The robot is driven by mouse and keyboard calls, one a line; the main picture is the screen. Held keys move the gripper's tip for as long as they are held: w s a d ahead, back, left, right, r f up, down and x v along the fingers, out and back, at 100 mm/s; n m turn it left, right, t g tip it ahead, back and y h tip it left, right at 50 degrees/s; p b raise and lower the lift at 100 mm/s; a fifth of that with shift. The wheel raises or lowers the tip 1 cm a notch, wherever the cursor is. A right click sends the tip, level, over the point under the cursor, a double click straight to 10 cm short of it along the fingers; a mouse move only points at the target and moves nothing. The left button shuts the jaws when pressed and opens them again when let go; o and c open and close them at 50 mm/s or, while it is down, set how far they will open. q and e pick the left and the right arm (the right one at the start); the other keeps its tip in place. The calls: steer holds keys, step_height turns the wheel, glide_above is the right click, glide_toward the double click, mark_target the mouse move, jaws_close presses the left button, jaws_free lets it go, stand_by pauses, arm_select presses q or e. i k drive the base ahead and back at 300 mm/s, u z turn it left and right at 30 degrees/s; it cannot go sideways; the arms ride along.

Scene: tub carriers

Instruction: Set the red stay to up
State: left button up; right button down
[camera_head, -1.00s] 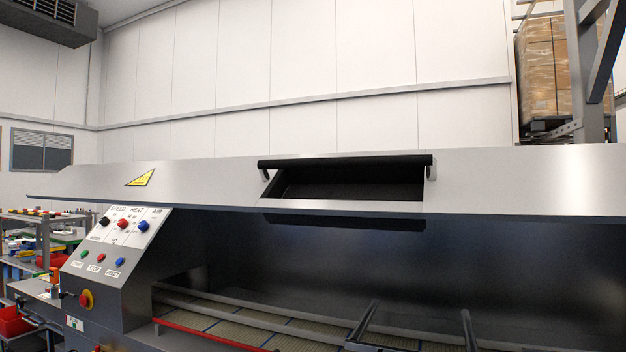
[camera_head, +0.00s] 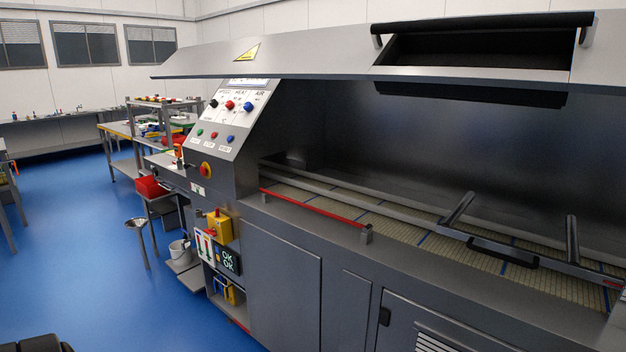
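The red stay (camera_head: 311,206) is a thin red bar. It lies low along the front edge of the machine's opening, its right end at a small grey bracket (camera_head: 366,233). It looks nearly flat along the edge, not raised. The machine's hood (camera_head: 310,62) stands open above the conveyor bed (camera_head: 400,231), with a black handle bar (camera_head: 480,22) at its upper right. Neither of my grippers shows in the head view, so nothing of their state can be seen.
A sloped control panel (camera_head: 225,115) with coloured knobs and buttons stands left of the opening. A dark frame with a black handle (camera_head: 503,252) lies over the bed at right. Workbenches and a red bin (camera_head: 151,187) stand at left. The blue floor (camera_head: 75,240) there is largely clear.

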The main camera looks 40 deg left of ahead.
mark_target(366, 229)
steer(key=u, duration=0.8)
steer(key=i, duration=0.25)
steer(key=u, duration=1.7)
steer(key=i, duration=1.95)
steer(key=z, duration=1.9)
